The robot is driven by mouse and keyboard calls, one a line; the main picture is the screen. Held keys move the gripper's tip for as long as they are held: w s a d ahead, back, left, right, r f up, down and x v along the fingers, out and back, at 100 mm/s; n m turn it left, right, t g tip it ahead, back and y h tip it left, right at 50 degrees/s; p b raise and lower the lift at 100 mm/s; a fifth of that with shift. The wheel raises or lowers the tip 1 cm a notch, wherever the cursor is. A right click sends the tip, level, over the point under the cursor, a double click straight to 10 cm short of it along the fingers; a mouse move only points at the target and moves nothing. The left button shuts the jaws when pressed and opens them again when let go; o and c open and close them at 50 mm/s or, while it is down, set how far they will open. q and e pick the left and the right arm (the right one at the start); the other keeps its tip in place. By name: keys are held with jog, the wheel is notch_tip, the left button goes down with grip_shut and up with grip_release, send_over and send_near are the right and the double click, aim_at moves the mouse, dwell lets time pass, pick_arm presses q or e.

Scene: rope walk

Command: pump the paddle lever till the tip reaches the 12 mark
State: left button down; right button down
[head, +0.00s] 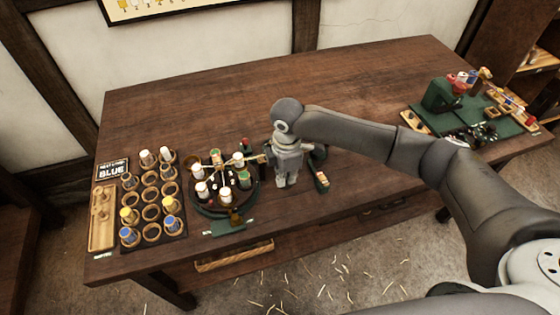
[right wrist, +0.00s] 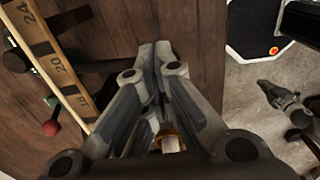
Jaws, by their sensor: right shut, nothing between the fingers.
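My right gripper (head: 288,178) points down over the front middle of the table, right beside the round carousel. It is shut and empty; the right wrist view shows its fingers (right wrist: 155,65) together. In that view a wooden scale strip (right wrist: 60,68) marked 24, 20 and 16 lies to the left, apart from the fingers. A red knob (right wrist: 51,128) on a dark stem stands beside the strip. I cannot make out the paddle lever for certain, nor the tip or the 12 mark. A small dark green fixture (head: 320,178) shows just right of the gripper. My left gripper is out of view.
The carousel (head: 218,208) holds several bobbins. A rack (head: 152,232) of round holders and a sign reading "BLUE" (head: 113,170) stand at the left. A green machine (head: 443,95) stands at the far right. The table (head: 200,95) is clear along the back.

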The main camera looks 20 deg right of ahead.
aim_at(286, 187)
jog(key=shift+f+b, duration=0.55)
jog(key=shift+f, duration=1.25)
jog(key=shift+s+f, duration=0.1)
jog(key=shift+f, duration=0.25)
jog(key=shift+r, duration=0.15)
jog(key=r+p, duration=0.6)
jog(key=p, duration=0.1)
jog(key=shift+w+r, duration=0.2)
jog(key=shift+r, duration=0.2)
jog(key=shift+f, duration=0.3)
dwell(0.5)
jog(key=shift+s+f+b, duration=0.15)
jog(key=shift+f+b, duration=1.2)
jog(key=shift+f, duration=1.85)
